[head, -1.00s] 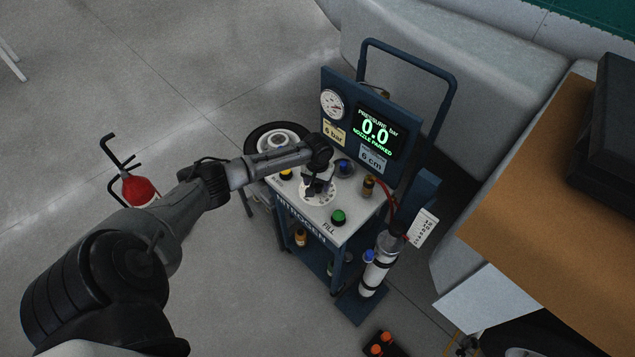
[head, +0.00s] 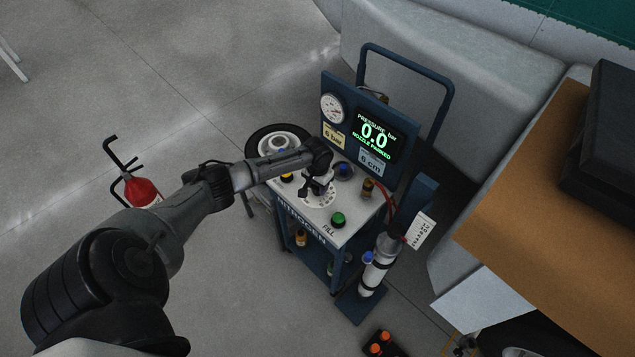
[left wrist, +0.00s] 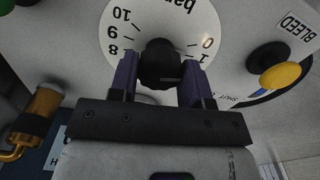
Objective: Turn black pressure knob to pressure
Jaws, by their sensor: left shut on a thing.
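The black pressure knob (left wrist: 160,65) sits at the centre of a white numbered dial (left wrist: 120,35), with 8, 9, 10, 0 and 1 readable in the left wrist view. My left gripper (left wrist: 160,75) is shut on the knob, a finger on each side. In the head view my left gripper (head: 318,186) stands over the dial (head: 322,201) on the cart top and hides most of the knob. The display (head: 376,134) reads pressure 0.0 bar, nozzle parked. A label (head: 335,135) reads 6 bar. My right gripper is not in view.
The nitrogen cart (head: 345,232) carries a green FILL button (head: 338,220), a blue knob (head: 344,169) and a brass fitting (head: 368,187). A yellow knob (left wrist: 281,75) sits near the BLEED label. A gauge (head: 333,108) is on the panel.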

